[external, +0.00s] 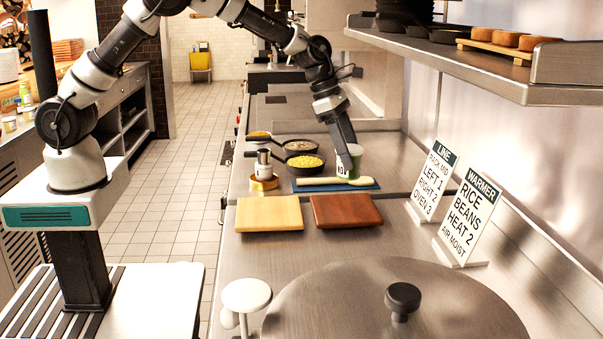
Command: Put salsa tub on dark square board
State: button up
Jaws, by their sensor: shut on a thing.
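My gripper (346,150) is at the far end of the row of items on the steel counter, with its fingers pointing down. It is shut on a small white and green tub (356,160), which seems to be the salsa tub. Part of the tub is hidden by the fingers, and dark lettering shows on its white side. The tub is just behind the blue mat; I cannot tell whether it touches the counter. The dark square board (346,211) is red-brown wood, lies flat nearer the camera and has nothing on it.
A light wood board (268,213) lies left of the dark one. A pale utensil (335,184) lies on a blue mat (307,188) between tub and boards. Pans (305,163) stand left of the tub. Two signs (468,217) stand at right; a large lid (395,305) is in front.

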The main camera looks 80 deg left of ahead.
jog(key=a, duration=0.3)
jog(key=shift+w, duration=0.1)
send_over(345, 207)
notch_tip(345, 207, down, 6)
jog(key=r, duration=0.1)
jog(key=shift+f, duration=2.3)
jog(key=shift+f, duration=0.2)
jog(key=o, duration=1.2)
jog(key=shift+n, duration=0.3)
